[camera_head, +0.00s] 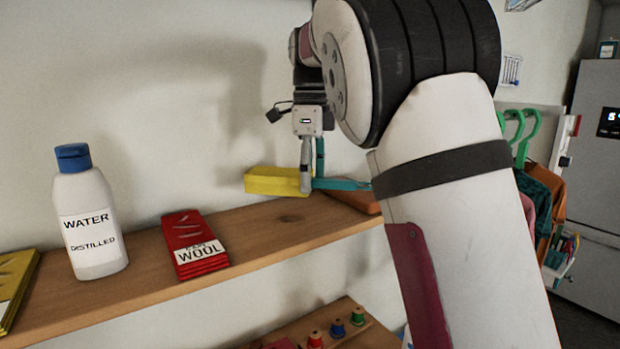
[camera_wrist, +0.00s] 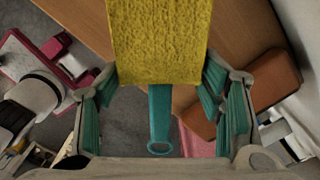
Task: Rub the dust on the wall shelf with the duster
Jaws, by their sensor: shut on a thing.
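The duster has a yellow block head (camera_head: 272,181) and a teal handle (camera_head: 343,184). My gripper (camera_head: 307,183) is shut on the duster and holds it level just above the wooden wall shelf (camera_head: 262,238). In the wrist view the yellow head (camera_wrist: 157,42) points away from me, with the teal handle (camera_wrist: 160,118) between the fingers. A dark patch (camera_head: 291,218) lies on the shelf below the duster; I cannot tell whether it is dust or a knot in the wood. Whether the head touches the shelf is not clear.
A white water bottle (camera_head: 88,220) and a red wool packet (camera_head: 194,246) stand on the shelf to the left. A yellow packet (camera_head: 14,285) is at the far left. A brown block (camera_head: 362,200) lies at the right end. Spools (camera_head: 337,328) sit on a lower rack.

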